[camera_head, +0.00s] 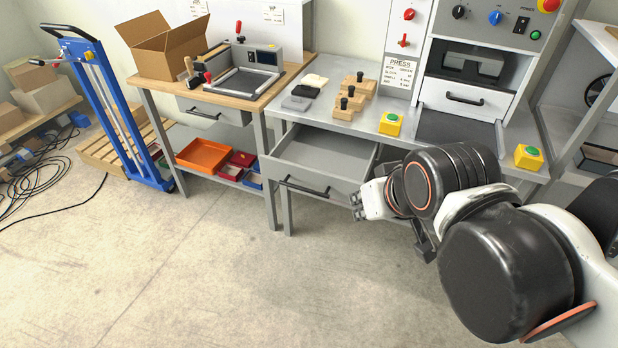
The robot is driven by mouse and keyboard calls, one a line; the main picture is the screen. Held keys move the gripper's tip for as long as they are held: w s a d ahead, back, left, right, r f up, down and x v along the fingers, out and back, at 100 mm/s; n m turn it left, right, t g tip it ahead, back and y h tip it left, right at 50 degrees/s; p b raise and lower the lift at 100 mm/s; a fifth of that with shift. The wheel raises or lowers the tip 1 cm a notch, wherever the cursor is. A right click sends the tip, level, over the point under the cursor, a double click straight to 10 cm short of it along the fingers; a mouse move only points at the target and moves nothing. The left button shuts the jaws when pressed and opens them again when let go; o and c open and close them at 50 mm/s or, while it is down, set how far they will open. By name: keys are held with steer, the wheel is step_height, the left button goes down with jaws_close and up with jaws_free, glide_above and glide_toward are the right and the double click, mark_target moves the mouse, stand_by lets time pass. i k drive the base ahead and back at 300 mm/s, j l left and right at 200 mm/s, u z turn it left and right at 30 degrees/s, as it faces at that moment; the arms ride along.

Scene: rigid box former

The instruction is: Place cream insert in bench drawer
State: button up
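The cream insert (315,80) appears to be the pale flat block at the back of a short row on the grey metal bench (346,122).
Wooden blocks with black knobs (350,98) and a yellow button box (390,123) stand right of the inserts. The press (465,90) stands farther right. A wooden-topped bench (245,97) with a cardboard box (165,45) is at left. The front floor is clear.

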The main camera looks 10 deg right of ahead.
mark_target(333, 162)
steer(key=i+j+z, duration=0.1)
steer(key=z, duration=0.35)
steer(key=i+j+z, duration=0.15)
steer(key=z, duration=0.3)
steer(key=i+j+z, duration=0.1)
steer(key=j+z, duration=0.15)
steer(key=z, duration=0.15)
steer(key=j+z, duration=0.2)
steer(key=z, duration=0.25)
